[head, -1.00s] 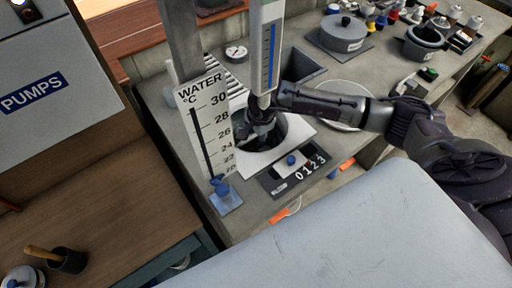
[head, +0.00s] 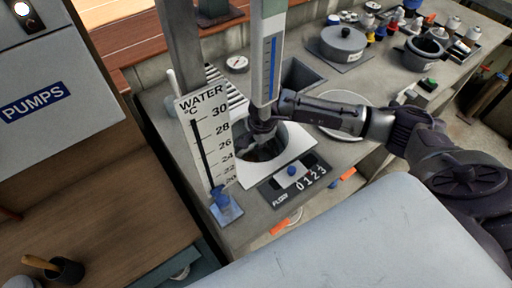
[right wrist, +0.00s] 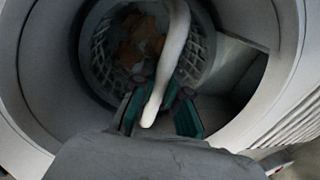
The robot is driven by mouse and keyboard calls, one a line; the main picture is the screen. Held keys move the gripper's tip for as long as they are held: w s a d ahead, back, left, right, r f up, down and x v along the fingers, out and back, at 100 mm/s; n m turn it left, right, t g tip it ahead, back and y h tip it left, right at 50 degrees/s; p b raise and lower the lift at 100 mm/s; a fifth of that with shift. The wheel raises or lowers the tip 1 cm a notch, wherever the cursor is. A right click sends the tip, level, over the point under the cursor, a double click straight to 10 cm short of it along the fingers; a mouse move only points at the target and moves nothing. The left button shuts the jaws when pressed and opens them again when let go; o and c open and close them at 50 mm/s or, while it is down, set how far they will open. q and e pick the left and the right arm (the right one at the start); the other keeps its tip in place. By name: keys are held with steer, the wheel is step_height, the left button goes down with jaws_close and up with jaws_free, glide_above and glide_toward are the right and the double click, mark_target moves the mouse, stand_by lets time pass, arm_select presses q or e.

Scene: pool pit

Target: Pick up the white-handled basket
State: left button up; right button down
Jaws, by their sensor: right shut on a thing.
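The basket (right wrist: 105,55) sits down inside a round opening, with dark mesh-like walls and brown leaf-like debris in it. Its white handle (right wrist: 174,45) arches up toward me in the right wrist view. My right gripper (right wrist: 160,115) is shut on the handle, which runs between its teal-padded fingers. In the head view, my right gripper (head: 262,130) is at the round hole (head: 283,150) in a white square plate, behind the blue-scaled gauge. The basket is mostly hidden there. My left gripper is out of view.
A tall gauge (head: 268,60) stands right beside my right gripper. A water thermometer board (head: 204,130) stands to its left. A round lid (head: 342,112) and a grey pot (head: 343,42) are farther right.

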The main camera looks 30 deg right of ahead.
step_height(320, 180, up, 18)
steer(key=b, duration=0.2)
steer(key=shift+f+b, duration=0.25)
steer(key=shift+b, duration=0.15)
step_height(320, 180, up, 2)
steer(key=shift+r+p, duration=0.15)
steer(key=shift+p, duration=0.5)
